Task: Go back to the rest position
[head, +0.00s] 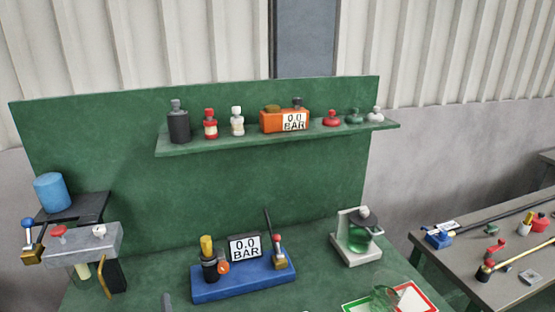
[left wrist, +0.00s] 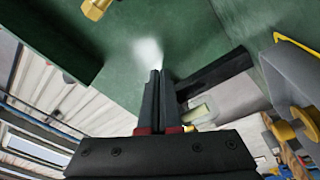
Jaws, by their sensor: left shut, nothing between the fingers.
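My left gripper (left wrist: 158,78) shows in the left wrist view with its two dark fingers pressed together and nothing between them. My right gripper is not in view.
A grey block with knobs (head: 82,246) and a blue cylinder (head: 53,192) stand at left. A green shelf (head: 275,138) holds bottles and an orange gauge (head: 284,121). A white stand (head: 352,254) is at right. A side table (head: 490,262) holds several tools.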

